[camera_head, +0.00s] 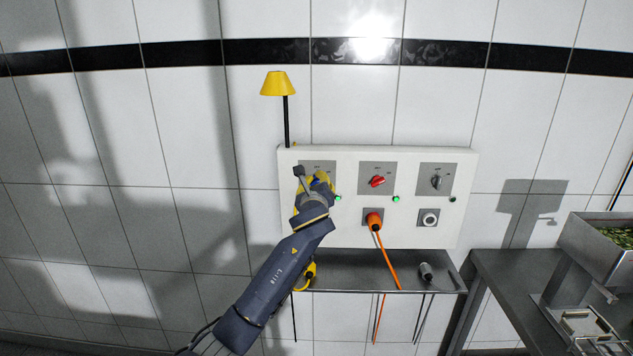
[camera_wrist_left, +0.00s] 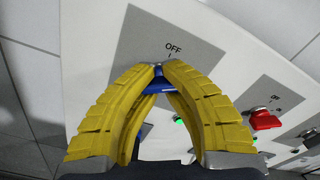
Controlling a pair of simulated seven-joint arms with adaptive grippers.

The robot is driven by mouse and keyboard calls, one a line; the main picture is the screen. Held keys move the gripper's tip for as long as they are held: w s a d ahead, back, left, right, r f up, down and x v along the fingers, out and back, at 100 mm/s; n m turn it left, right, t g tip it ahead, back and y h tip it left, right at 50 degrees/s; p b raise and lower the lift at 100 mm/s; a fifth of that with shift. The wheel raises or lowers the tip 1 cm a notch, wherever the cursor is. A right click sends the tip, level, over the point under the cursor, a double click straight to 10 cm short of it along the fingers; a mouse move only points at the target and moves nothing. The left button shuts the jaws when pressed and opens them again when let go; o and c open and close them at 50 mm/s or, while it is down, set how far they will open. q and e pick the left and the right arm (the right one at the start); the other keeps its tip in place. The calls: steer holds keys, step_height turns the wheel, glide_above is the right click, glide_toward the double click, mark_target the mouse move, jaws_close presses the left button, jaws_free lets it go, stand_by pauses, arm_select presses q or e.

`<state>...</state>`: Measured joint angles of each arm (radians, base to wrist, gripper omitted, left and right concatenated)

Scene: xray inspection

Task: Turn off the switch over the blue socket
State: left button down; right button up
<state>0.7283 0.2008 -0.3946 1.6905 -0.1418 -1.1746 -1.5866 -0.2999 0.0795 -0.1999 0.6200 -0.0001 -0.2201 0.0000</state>
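The blue switch (camera_wrist_left: 156,87) is on the leftmost grey plate (camera_head: 318,165) of the white wall panel (camera_head: 345,158). In the left wrist view an "OFF" label shows on the plate just beyond it. My left gripper (camera_head: 316,180) is at this switch. Its yellow fingers (camera_wrist_left: 160,68) close in from both sides of the blue knob, tips nearly together, and appear shut on it. The knob's exact angle is partly hidden by the fingers. The blue socket below is hidden behind my left arm in the head view. My right gripper is not in view.
A red switch (camera_head: 377,181) sits above an orange plug (camera_head: 374,220), and a grey switch (camera_head: 436,182) above an empty-looking socket (camera_head: 430,218). A shelf (camera_head: 365,275) holds a yellow connector (camera_head: 310,271) and a grey connector (camera_head: 425,271). A yellow-topped lamp (camera_head: 277,84) rises above the panel.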

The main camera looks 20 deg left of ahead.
arm_select(q)
steer(key=shift+a+r+n, duration=0.2)
steer(key=shift+r+n, duration=0.1)
steer(key=shift+n, duration=0.1)
steer(key=n, duration=0.4)
steer(key=shift+n, duration=0.4)
steer(key=n, duration=0.6)
steer(key=shift+a, duration=0.15)
steer(key=shift+n, duration=0.3)
steer(key=c, duration=1.2)
jaws_free()
steer(key=shift+a+f, duration=0.15)
steer(key=shift+f, duration=0.1)
steer(key=o, duration=0.4)
steer(key=shift+d, duration=0.2)
steer(key=shift+c, duration=0.2)
steer(key=shift+s+d+f, duration=0.1)
steer(key=shift+s+d, duration=0.1)
steer(key=shift+s, duration=0.1)
steer(key=v, duration=1.1)
steer(key=shift+s, duration=0.2)
